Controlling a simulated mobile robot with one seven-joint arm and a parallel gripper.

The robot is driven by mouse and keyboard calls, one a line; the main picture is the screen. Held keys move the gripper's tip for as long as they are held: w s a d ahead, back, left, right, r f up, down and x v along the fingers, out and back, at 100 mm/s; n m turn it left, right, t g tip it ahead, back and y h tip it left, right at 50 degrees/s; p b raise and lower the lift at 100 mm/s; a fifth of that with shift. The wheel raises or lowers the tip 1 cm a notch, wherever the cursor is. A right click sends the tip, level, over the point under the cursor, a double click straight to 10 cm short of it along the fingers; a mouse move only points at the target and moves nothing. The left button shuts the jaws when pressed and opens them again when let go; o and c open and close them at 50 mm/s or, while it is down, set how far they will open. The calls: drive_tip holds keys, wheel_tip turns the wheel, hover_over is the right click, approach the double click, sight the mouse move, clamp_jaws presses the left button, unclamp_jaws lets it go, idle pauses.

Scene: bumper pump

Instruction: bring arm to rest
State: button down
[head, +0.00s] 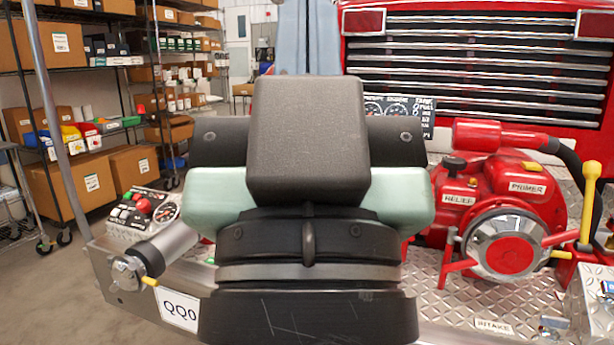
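A large black and pale green jointed structure (309,150) fills the middle of the head view; it looks like part of my own arm, seen close up. A black block stands at its top, with green sections left and right and a grey band lower down. I cannot make out any gripper fingers in the head view. The structure hides the middle of the pump bumper behind it.
Behind it is a red truck grille (470,60). A red pump (510,205) with a chrome cap and a yellow lever (588,205) stands on the diamond-plate bumper at right. A control panel (143,212) and pipe outlet (150,262) are at left. Shelves (90,75) stand behind.

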wheel_tip(320, 180, up, 17)
drive_tip(key=p, duration=1.5)
drive_tip(key=shift+r, duration=0.2)
